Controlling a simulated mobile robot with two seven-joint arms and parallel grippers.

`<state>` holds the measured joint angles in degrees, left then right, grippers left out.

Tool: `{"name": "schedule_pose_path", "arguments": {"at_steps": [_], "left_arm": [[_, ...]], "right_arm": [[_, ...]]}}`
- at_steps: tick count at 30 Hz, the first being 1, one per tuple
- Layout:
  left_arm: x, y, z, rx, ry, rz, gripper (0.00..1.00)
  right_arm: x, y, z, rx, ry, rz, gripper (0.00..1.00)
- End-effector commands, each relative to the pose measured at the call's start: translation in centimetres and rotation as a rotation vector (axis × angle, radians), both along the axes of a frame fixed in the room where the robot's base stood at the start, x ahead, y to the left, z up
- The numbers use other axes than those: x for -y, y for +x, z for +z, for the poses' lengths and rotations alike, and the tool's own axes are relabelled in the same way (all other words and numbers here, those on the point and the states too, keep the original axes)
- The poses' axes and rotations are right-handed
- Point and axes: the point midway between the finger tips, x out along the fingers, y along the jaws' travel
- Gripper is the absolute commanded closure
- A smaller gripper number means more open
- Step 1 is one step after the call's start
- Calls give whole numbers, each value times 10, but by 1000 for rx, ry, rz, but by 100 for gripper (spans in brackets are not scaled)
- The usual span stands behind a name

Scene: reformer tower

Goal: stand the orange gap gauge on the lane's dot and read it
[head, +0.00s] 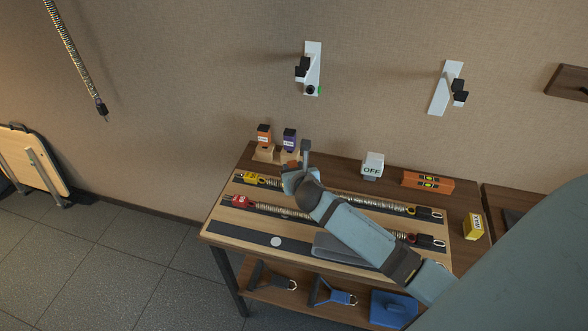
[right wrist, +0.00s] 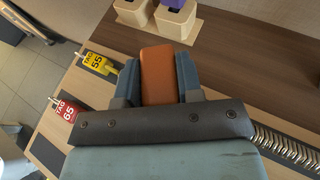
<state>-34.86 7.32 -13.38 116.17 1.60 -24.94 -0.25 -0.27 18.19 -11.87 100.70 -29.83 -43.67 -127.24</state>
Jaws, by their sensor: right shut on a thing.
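My right gripper (head: 292,178) is shut on a plain orange block, the orange gap gauge (right wrist: 157,75), which sits between its blue-grey fingers in the right wrist view. In the head view the gripper hides most of the gauge, above the back part of the board. The board (head: 218,225) carries dark lanes. The front lane has a white dot (head: 276,241), apart from the gripper and uncovered. Whether the gauge touches the board cannot be told. My left gripper is not in view.
Springs with a yellow tag (head: 250,177) and a red tag (head: 239,201) lie along the other lanes. Behind stand a labelled orange block (head: 264,135) and a purple one (head: 289,138) in holders. An OFF block (head: 372,165), orange level (head: 428,181) and yellow box (head: 473,226) stand right.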

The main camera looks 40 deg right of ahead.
Motion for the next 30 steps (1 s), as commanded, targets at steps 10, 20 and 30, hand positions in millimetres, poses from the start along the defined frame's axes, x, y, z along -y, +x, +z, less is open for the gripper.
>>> {"name": "schedule_pose_path", "arguments": {"at_steps": [10,20,30], "left_arm": [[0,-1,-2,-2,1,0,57],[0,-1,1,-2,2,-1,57],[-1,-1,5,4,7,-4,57]], "right_arm": [[0,0,0,0,0,0,41],[-10,-29,17,0,-2,3,41],[-30,-89,42,0,-1,1,41]]}}
